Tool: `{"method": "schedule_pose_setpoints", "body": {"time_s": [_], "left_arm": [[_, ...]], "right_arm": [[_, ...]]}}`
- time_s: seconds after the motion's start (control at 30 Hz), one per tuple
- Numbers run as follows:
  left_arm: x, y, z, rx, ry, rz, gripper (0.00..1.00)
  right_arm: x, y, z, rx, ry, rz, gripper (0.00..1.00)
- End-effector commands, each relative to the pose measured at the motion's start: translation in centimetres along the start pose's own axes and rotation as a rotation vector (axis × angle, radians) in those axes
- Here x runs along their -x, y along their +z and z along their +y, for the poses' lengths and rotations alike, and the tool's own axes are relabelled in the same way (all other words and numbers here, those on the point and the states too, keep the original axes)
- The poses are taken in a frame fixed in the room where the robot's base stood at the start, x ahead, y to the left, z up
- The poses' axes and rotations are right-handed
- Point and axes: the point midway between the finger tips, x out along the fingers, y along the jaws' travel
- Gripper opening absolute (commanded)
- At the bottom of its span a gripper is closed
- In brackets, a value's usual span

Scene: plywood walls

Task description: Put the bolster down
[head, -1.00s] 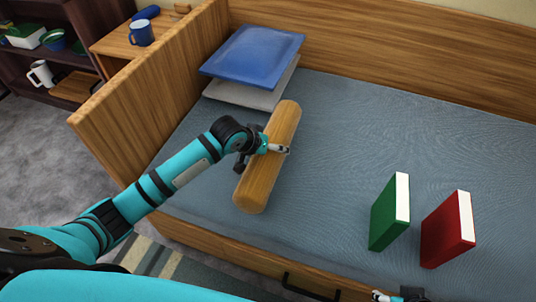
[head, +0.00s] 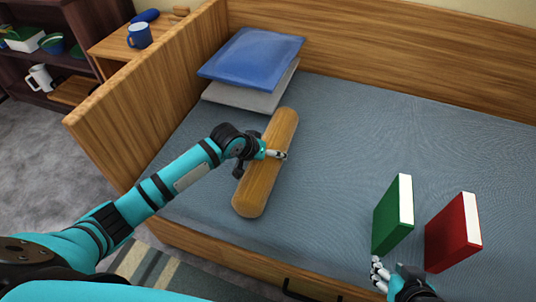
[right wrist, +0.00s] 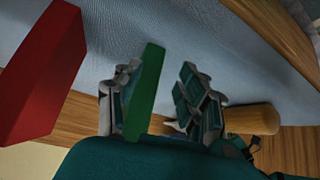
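The bolster (head: 258,190) is a long tan-brown cylinder lying at a slant over the blue-grey bed (head: 330,130), apparently on or very close to it. My left gripper (head: 278,155) is at its middle and looks shut on it; the bolster hides part of the fingers. The bolster's end also shows in the right wrist view (right wrist: 252,118). My right gripper (head: 380,270) is near the bed's front edge, close to the green book (head: 393,215). In the right wrist view its fingers (right wrist: 158,100) are spread, with the green book (right wrist: 146,90) showing between them.
A red book (head: 452,235) stands right of the green one. A blue pillow (head: 252,58) lies on a grey one (head: 245,95) at the far left corner. Wooden panels bound the left and back. The bed's middle and right back are clear.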

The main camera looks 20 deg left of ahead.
Motion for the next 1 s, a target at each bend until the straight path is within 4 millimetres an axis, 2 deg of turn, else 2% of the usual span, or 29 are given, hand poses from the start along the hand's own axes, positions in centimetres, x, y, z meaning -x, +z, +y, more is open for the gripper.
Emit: {"method": "schedule_pose_setpoints", "body": {"time_s": [0.07,0.1,0.2,0.57,0.77,0.87,1.0], "left_arm": [[-0.1,0.0,0.0,0.001,0.001,0.002,0.28],[-0.1,0.1,-0.1,0.0,0.0,0.0,0.87],[-0.1,0.1,-0.1,0.0,0.0,0.0,1.0],[0.3,-0.1,0.0,0.0,0.0,0.0,1.0],[2.1,-0.2,0.0,0.0,-0.001,0.001,1.0],[3.4,-0.1,0.0,-0.002,-0.002,0.0,1.0],[7.1,-0.2,0.1,-0.002,-0.001,0.0,1.0]], "right_arm": [[0.1,0.1,0.0,0.0,0.0,-0.008,0.4],[0.0,0.2,0.0,0.0,0.0,-0.009,0.4],[0.0,0.2,0.0,0.0,0.0,-0.008,0.4],[0.1,0.0,0.0,0.0,0.0,-0.004,0.4],[1.2,3.3,0.5,-0.005,0.01,-0.169,0.4],[2.3,5.5,0.7,-0.009,0.015,-0.282,0.4],[4.1,6.6,0.9,-0.012,0.019,-0.374,0.4]]}}
